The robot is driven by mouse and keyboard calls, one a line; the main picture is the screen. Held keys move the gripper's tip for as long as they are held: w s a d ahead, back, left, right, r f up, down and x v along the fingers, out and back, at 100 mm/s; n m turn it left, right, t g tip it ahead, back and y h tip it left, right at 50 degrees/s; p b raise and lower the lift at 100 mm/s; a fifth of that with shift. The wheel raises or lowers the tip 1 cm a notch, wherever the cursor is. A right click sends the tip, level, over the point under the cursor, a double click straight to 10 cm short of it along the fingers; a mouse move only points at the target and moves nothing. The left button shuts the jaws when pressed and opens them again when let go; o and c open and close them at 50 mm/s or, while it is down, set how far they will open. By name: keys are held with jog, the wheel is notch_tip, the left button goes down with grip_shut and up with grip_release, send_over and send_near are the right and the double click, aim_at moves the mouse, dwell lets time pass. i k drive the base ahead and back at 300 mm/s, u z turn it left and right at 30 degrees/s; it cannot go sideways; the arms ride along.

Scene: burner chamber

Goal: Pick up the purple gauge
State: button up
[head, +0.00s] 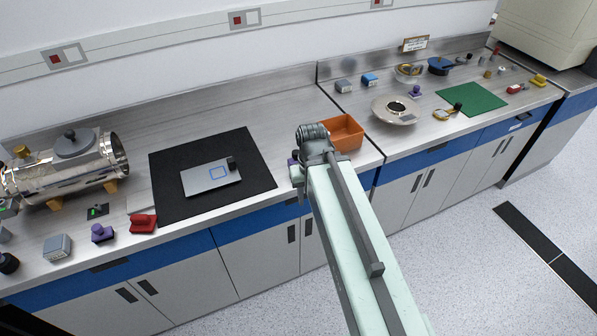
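Purple items show in several places, and I cannot tell for sure which is the gauge. One small purple piece (102,233) stands on the left counter near its front edge. Another purple piece (416,91) stands on the right counter behind the round metal dish. A sliver of purple (291,161) shows at the left side of my arm's end, mostly hidden. My gripper (298,178) is at the counter's front edge, left of the orange tray. My own arm largely hides its fingers, so its opening and any hold are unclear.
A black mat (165,195) with a grey plate (198,180) lies left of my arm. An orange tray (350,125) sits behind it. A metal chamber (75,175), a red block (143,223) and a grey block (57,247) stand left. A green mat (475,97) lies right.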

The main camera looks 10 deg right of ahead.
aim_at(294, 160)
jog(key=u, duration=0.75)
jog(key=i, duration=0.55)
jog(key=u, duration=0.85)
